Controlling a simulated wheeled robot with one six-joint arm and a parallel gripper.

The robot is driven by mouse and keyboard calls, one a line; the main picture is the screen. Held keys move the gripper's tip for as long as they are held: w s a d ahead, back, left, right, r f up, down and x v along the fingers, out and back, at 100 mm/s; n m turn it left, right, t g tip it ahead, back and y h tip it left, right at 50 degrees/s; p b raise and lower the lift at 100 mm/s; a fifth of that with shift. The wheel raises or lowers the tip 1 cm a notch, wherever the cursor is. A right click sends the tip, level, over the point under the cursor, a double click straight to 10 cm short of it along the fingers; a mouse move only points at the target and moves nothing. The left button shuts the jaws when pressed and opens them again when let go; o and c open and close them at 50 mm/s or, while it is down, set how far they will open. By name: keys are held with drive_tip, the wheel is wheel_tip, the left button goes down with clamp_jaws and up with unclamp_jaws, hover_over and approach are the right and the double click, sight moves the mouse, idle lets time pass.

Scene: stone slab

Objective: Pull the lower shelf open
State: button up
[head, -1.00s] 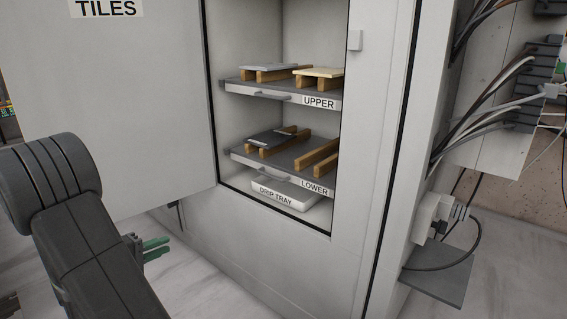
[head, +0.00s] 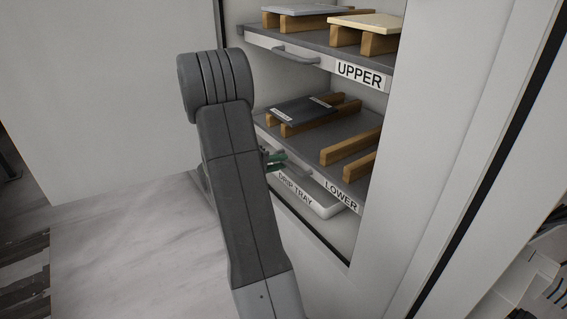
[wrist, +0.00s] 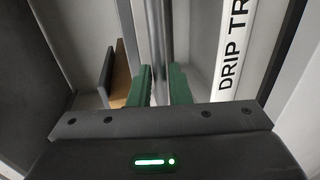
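The lower shelf (head: 312,142) is a dark grey board with a pale front labelled LOWER. It sits inside the cabinet above the drip tray (head: 325,207). My gripper (head: 274,161) has green fingers, held apart at the left part of the shelf front. In the wrist view a grey upright bar (wrist: 160,35), which looks like the handle, lines up between the fingertips of my gripper (wrist: 161,85). Whether the fingers touch it is unclear.
The upper shelf (head: 290,39), with its own handle (head: 300,55), is above. A dark tile (head: 302,109) and wooden strips (head: 350,146) lie on the lower shelf. The cabinet's right frame (head: 440,140) stands close by. The open door (head: 110,90) is at left.

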drive_tip(key=shift+x, duration=0.85)
clamp_jaws()
drive_tip(key=shift+s, duration=0.1)
drive_tip(key=f+b+v, duration=0.2)
drive_tip(key=f+v, duration=0.1)
drive_tip(key=v, duration=1.1)
drive_tip(key=a+f+b+v, duration=0.1)
drive_tip(key=f+b+v, duration=0.2)
drive_tip(key=v, duration=1.1)
drive_tip(key=shift+s+a, duration=0.3)
drive_tip(key=shift+s, duration=0.2)
unclamp_jaws()
drive_tip(key=shift+r, duration=0.1)
